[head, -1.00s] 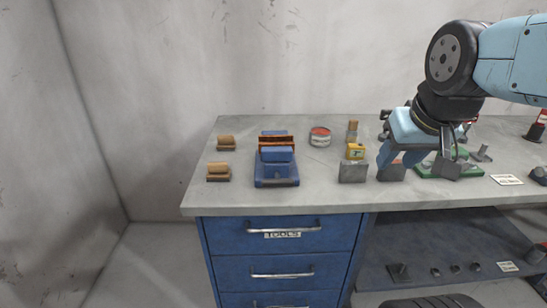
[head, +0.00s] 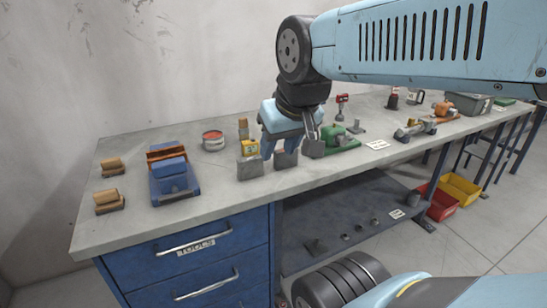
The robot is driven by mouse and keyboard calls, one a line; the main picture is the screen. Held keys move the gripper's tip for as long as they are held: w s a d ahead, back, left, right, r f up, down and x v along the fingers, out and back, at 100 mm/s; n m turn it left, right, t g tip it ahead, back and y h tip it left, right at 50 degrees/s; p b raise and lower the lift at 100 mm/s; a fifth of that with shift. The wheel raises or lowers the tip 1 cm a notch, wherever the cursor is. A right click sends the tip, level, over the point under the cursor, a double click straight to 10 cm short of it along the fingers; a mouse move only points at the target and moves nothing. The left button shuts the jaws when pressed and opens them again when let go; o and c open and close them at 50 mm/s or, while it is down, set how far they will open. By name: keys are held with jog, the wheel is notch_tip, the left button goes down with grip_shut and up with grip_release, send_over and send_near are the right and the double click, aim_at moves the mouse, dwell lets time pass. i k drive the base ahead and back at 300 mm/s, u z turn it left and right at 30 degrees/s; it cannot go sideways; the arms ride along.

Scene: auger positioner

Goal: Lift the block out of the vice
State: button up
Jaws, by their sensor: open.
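The blue vice (head: 174,184) sits on the left part of the workbench. An orange-brown piece (head: 166,152), which looks like the block, lies between its blue front part and its blue rear part. From here I cannot tell how tightly it is held. My gripper (head: 291,143) is open and hangs above the bench to the right of the vice, well apart from it. Its fingers point down, and their exact tips overlap with things behind them. I see nothing held in it.
Two small wooden pieces (head: 109,202) lie left of the vice. A green-based tool (head: 338,139) is right of the gripper. Bench front (head: 160,221) is clear.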

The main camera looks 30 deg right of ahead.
aim_at(281, 160)
jog(key=k, duration=1.3)
jog(key=z, duration=0.4)
jog(key=i, duration=0.55)
jog(key=z, duration=0.6)
jog(key=i, duration=1)
jog(key=u, duration=0.5)
jog(key=i, duration=0.5)
jog(key=u, duration=0.4)
jog(key=k, duration=0.6)
jog(key=u, duration=0.2)
jog(key=i, duration=0.45)
jog(key=z, duration=0.05)
